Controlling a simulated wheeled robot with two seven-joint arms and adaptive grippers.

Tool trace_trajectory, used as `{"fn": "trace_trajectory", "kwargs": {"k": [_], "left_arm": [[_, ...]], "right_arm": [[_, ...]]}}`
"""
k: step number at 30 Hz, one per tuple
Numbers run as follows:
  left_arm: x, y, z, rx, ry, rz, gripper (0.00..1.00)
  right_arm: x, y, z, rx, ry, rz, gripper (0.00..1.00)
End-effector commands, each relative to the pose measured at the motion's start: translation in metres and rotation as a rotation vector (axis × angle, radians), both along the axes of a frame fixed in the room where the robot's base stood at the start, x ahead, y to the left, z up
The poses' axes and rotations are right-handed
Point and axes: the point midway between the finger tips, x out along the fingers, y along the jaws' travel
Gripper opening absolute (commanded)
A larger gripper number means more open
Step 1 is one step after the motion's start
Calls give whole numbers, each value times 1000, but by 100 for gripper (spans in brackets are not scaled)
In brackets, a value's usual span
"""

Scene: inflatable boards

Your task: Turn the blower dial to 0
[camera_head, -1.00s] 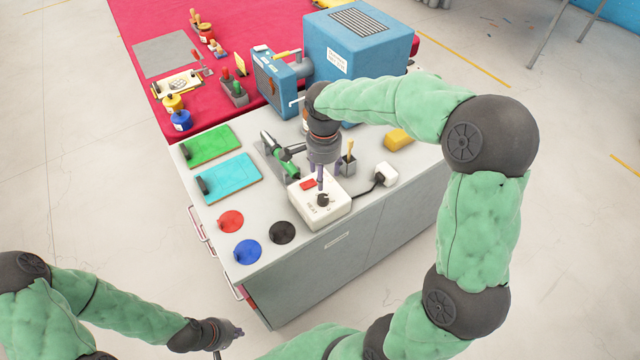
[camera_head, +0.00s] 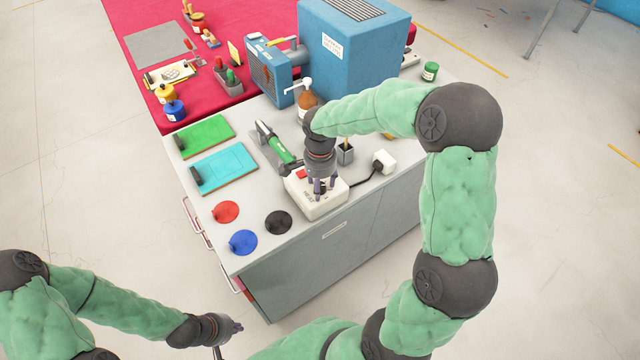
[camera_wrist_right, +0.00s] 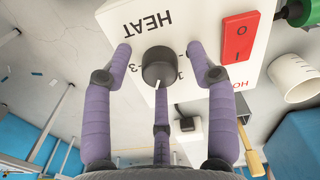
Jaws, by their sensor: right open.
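The white control box (camera_head: 318,208) stands near the front edge of the grey cabinet. In the right wrist view the box (camera_wrist_right: 192,22) shows its HEAT label, a red rocker switch (camera_wrist_right: 239,38) and a round black dial (camera_wrist_right: 158,66). A white mark on the dial's near edge points down in that view; a 3 shows left of the dial and a 1 right. My right gripper (camera_wrist_right: 160,52) is open, its fingers spread around the dial; contact is unclear. In the head view it (camera_head: 322,186) hides the dial. My left gripper (camera_head: 230,336) hangs off the cabinet's front left, partly cut off.
A green-handled tool (camera_head: 281,150) rests left of the box. A black plug (camera_head: 379,167) and its cord lie right. Red (camera_head: 226,212), blue (camera_head: 243,242) and black (camera_head: 278,222) discs lie left of the box. A large blue machine (camera_head: 352,60) stands behind.

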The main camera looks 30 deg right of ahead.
Motion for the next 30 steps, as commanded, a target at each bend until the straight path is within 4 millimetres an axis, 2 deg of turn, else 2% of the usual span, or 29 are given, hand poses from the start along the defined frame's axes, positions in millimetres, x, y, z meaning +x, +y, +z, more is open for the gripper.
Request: {"fn": "trace_trajectory", "kwargs": {"k": [4, 10, 20, 30], "left_arm": [[0, 0, 0, 0, 0, 0, 0], [0, 0, 0, 0, 0, 0, 0], [0, 0, 2, 0, 0, 0, 0], [0, 0, 11, 0, 0, 0, 0]], "right_arm": [[0, 0, 0, 0, 0, 0, 58], [0, 0, 0, 0, 0, 0, 2], [0, 0, 0, 1, 1, 25, 1], [0, 0, 1, 0, 1, 218, 1]]}}
